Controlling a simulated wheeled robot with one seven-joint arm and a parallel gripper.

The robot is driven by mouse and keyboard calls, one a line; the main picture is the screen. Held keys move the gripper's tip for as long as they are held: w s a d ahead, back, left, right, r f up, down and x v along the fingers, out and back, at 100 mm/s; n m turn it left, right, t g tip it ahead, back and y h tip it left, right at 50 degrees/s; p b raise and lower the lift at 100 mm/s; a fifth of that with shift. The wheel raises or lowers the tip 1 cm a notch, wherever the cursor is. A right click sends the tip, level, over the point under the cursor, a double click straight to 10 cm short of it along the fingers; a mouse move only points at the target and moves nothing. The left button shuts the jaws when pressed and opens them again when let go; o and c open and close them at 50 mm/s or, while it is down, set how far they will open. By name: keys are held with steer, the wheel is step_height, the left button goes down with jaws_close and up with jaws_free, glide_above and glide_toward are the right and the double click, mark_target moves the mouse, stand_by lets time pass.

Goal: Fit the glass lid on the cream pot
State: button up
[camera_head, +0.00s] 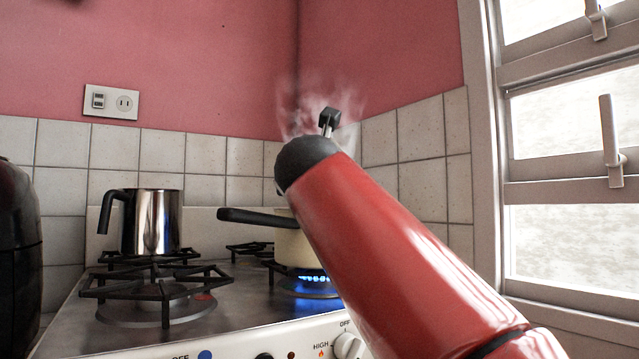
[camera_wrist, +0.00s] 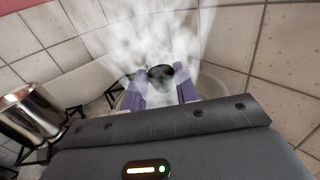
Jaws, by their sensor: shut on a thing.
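I take this to be the knob of the glass lid. The glass itself is lost in steam, so I cannot tell whether it touches the pot rim.
A steel jug (camera_head: 152,222) stands on the back left burner and also shows in the wrist view (camera_wrist: 32,115). The front left burner grate (camera_head: 155,290) is empty. Tiled walls close off the back and right. A dark appliance (camera_head: 18,265) stands at far left.

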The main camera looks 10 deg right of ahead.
steer(key=shift+f, duration=0.1)
stand_by(0.3)
steer(key=o, duration=1.1)
steer(key=shift+o, duration=0.2)
steer(key=v, duration=0.7)
steer(key=shift+s+b, duration=0.35)
steer(key=shift+s, duration=0.05)
steer(key=shift+a, duration=0.15)
